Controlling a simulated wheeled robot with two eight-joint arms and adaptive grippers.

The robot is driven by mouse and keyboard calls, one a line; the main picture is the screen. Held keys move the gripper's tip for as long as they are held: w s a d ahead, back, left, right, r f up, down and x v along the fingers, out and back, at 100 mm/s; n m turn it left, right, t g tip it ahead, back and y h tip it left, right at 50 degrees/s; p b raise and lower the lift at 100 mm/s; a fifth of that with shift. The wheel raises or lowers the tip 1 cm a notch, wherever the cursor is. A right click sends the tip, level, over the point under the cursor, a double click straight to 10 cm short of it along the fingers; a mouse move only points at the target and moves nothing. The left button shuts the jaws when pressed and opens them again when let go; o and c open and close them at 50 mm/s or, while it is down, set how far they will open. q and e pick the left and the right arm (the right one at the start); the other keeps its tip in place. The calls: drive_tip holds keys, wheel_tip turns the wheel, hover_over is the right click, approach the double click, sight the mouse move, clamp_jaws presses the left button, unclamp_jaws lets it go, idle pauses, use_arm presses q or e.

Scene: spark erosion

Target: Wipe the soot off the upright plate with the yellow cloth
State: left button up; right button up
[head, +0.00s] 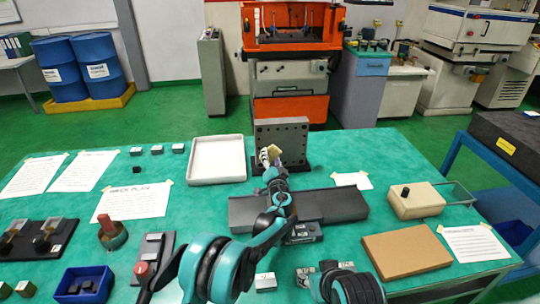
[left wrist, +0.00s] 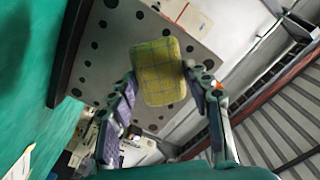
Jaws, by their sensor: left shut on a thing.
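The upright plate (head: 290,132) is grey with rows of dark holes and stands near the far side of the green table. It fills the upper left of the left wrist view (left wrist: 100,42). I cannot tell any soot apart from its holes. The yellow cloth (head: 274,152) looks like a folded pad, and it shows clearly in the left wrist view (left wrist: 158,72). My left gripper (head: 267,157) is shut on the cloth, with a finger on either side, in front of the plate's face. I cannot tell whether the cloth touches the plate.
A white tray (head: 217,178) lies left of the plate. A dark flat block (head: 340,204) lies in front of it. A beige box (head: 417,199) and a brown board (head: 406,252) are at right. A blue bin (head: 84,285) and paper sheets lie at left.

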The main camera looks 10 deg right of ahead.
use_arm(q)
drive_tip(key=shift+s, duration=0.2)
drive_tip(key=shift+s, duration=1.55)
